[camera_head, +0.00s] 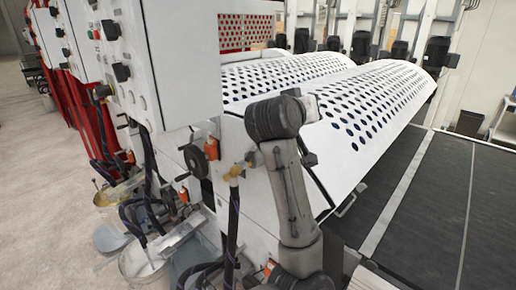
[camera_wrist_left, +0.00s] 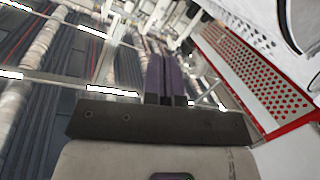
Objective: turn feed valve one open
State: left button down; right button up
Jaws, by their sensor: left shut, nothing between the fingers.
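In the head view a brass valve-like fitting (camera_head: 235,171) sits on the side of the white coater, with a dark hose below it. A dark round handwheel (camera_head: 195,160) and an orange part (camera_head: 211,149) are to its left. I cannot tell which fitting is feed valve one, or whether it is open. My left gripper (camera_wrist_left: 161,68) shows in the left wrist view, its two dark fingers together and empty, away from any valve. An arm of mine rises in front of the machine in the head view, but no gripper shows there. My right gripper is not in view.
White perforated covers (camera_head: 370,105) stand behind my arm, and a dark conveyor bed (camera_head: 440,190) is at right. A control box with knobs (camera_head: 160,60) overhangs the valve side. Metal buckets (camera_head: 143,262) and hoses are below it. Bare floor (camera_head: 45,180) lies at left.

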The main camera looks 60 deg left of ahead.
pick_arm(q)
jog(key=w+a+r+n+g+p, duration=0.1)
jog(key=a+r+n+g, duration=0.1)
jog(key=a, duration=0.3)
jog(key=m+g, duration=0.2)
jog(key=g, duration=1.1)
send_near(249, 156)
jog(key=w+d, duration=0.5)
jog(key=s+a+f+p, duration=0.3)
jog(key=a+f, duration=0.4)
jog(key=a, duration=0.1)
jog(key=shift+s+a, duration=0.25)
jog(key=shift+s, duration=0.15)
